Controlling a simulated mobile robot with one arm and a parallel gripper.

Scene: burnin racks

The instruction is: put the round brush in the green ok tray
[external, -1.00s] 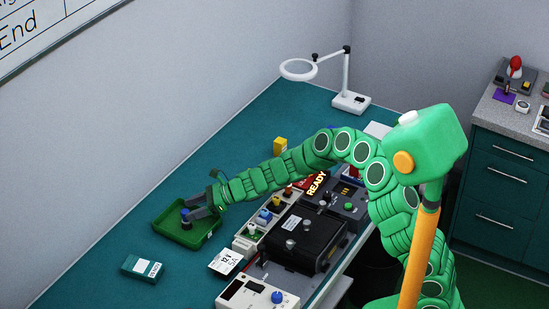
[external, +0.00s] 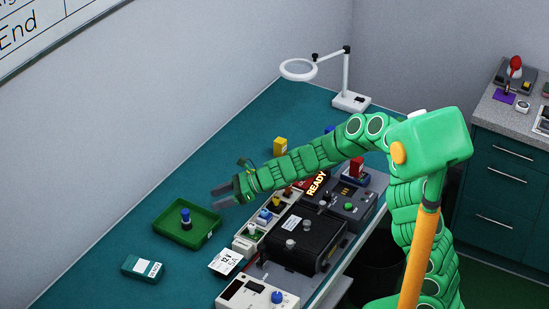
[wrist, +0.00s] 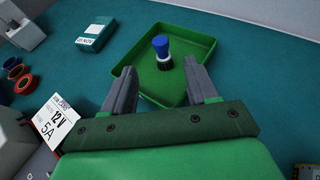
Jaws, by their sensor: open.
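The round brush (external: 186,218), with a blue top and a dark lower part, stands upright inside the green tray (external: 213,232). In the wrist view the brush (wrist: 162,50) shows a pale band near its foot, and the tray (wrist: 197,37) lies around it. My gripper (external: 222,194) is open and empty, above and to the right of the tray in the external view. In the wrist view my gripper's two fingers (wrist: 162,83) are apart, with the brush beyond their tips and not touched.
A teal box (external: 142,267) and a white card marked 12V 5A (external: 226,263) lie near the tray. A row of coloured parts (external: 263,217) and a black rack unit (external: 300,240) stand to the right. A yellow item (external: 280,147) and a magnifier lamp (external: 345,80) stand farther back.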

